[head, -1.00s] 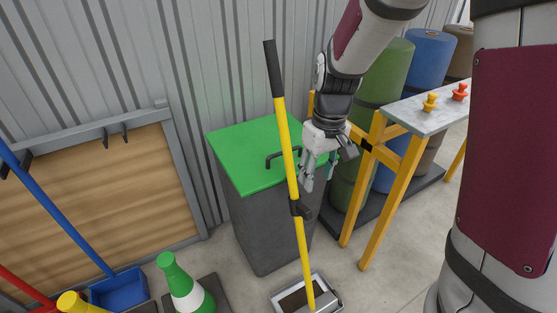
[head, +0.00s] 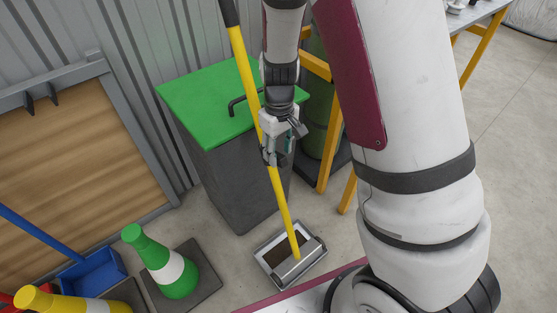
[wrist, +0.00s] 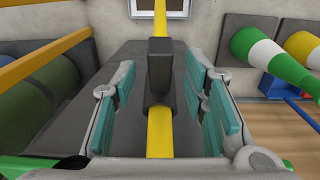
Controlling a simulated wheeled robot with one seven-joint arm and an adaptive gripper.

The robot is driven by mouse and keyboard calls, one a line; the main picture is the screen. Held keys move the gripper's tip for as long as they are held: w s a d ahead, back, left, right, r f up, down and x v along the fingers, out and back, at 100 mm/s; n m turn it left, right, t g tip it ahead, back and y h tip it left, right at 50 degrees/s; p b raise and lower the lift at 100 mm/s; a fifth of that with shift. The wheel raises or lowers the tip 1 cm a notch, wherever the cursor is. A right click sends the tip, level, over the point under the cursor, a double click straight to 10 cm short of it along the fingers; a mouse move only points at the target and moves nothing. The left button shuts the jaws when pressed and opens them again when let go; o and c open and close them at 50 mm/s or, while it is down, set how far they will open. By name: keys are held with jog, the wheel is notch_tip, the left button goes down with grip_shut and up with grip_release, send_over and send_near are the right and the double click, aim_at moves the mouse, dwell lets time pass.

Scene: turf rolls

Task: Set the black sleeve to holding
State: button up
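The yellow pole (head: 279,195) stands tilted, with a black grip at its top and its foot in a grey tray-like head (head: 290,253) on the floor. In the wrist view the black sleeve (wrist: 160,70) sits around the yellow pole (wrist: 160,130), with a block-like part facing me. My gripper (wrist: 160,95) is open, its teal-padded fingers on either side of the sleeve and pole with gaps showing. In the head view my gripper (head: 274,153) is at the pole and hides the sleeve.
A grey bin (head: 235,180) with a green lid (head: 205,100) stands close behind the pole. A green-white cone (head: 172,268) and a blue dustpan (head: 95,272) are at lower left. A yellow-legged table (head: 330,150) stands to the right. Bare floor lies around the tray.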

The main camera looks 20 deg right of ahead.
jog(key=shift+f+b, duration=0.4)
jog(key=shift+f, duration=0.95)
jog(key=shift+c, duration=0.2)
grip_shut()
